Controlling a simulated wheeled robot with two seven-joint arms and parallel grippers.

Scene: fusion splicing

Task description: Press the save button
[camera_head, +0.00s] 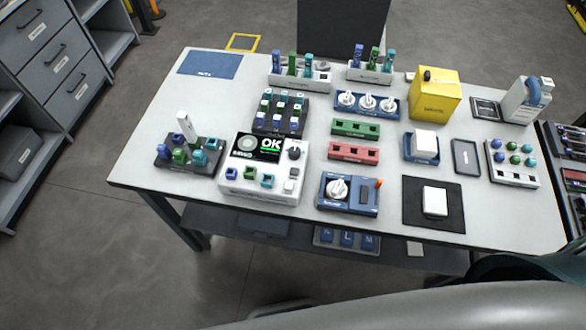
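A white device (228,187), probably the splicer, sits near the front left of the table. A dark knob (294,153) is at the screen's right. Blue, green and teal blocks stand in a row along its front. Small pale square buttons (289,186) are at its front right corner. Their labels are too small to read, so I cannot tell which one is save. Neither gripper is in view.
The white table (140,150) holds a blue holder (347,207) with a white dial, a yellow box (434,95), a black mat (418,215) with a white block, and racks of coloured pieces. Grey drawers (45,60) stand at left.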

